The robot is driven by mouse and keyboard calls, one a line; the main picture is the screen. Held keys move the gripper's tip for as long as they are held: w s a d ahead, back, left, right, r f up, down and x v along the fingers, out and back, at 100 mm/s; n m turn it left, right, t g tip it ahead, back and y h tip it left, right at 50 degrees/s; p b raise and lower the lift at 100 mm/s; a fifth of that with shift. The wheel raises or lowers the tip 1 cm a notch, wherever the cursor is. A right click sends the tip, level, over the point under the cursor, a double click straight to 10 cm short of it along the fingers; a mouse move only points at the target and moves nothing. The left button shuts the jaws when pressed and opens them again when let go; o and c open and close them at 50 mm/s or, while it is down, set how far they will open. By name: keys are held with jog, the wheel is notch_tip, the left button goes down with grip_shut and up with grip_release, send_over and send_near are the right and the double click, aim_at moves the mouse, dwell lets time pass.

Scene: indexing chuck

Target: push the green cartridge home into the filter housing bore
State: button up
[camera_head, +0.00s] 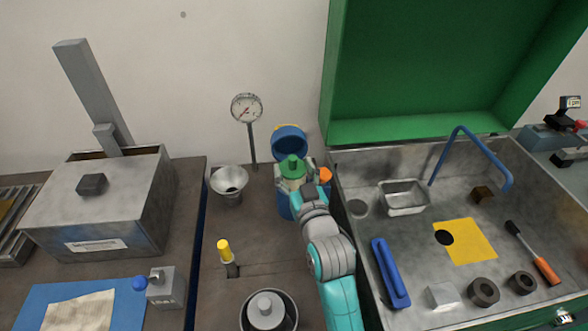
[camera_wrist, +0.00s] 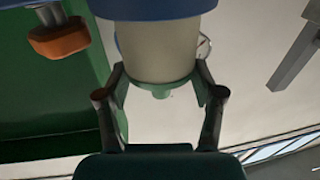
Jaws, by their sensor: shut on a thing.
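The green cartridge (camera_head: 292,167) stands upright, with a green knobbed top and a pale body, over the blue filter housing (camera_head: 284,206). In the wrist view, whose picture is upside down, the pale cartridge body (camera_wrist: 158,50) shows between the blue housing rim (camera_wrist: 155,9) and the green end. How deep its lower end sits in the bore is hidden. My gripper (camera_head: 303,184) reaches in from the front right. In the wrist view my gripper (camera_wrist: 160,82) has a finger on each side of the cartridge's green end and is shut on it.
A blue round lid (camera_head: 289,140) stands raised behind the cartridge. An orange knob (camera_head: 325,174) sits close to its right. A metal funnel cup (camera_head: 229,181) and a gauge (camera_head: 247,108) stand left. A steel tray (camera_head: 375,222) lies right, below the open green lid (camera_head: 440,70).

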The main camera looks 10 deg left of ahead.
aim_at(297, 184)
jog(key=o, duration=1.1)
jog(key=shift+g, duration=0.3)
jog(key=f, duration=0.4)
jog(key=shift+w+d+f, duration=0.1)
jog(key=shift+w+d, duration=0.05)
jog(key=shift+w, duration=0.05)
jog(key=shift+c, duration=0.2)
jog(key=o, duration=0.3)
jog(key=shift+s, duration=0.2)
jog(key=shift+s+d, duration=0.15)
jog(key=shift+s, duration=0.05)
jog(key=v, duration=0.3)
jog(key=r+v, duration=0.1)
jog(key=v, duration=0.2)
jog(key=shift+s+r, duration=0.1)
jog(key=shift+s, duration=0.1)
jog(key=shift+s+d+r, duration=0.2)
jog(key=shift+s, duration=0.2)
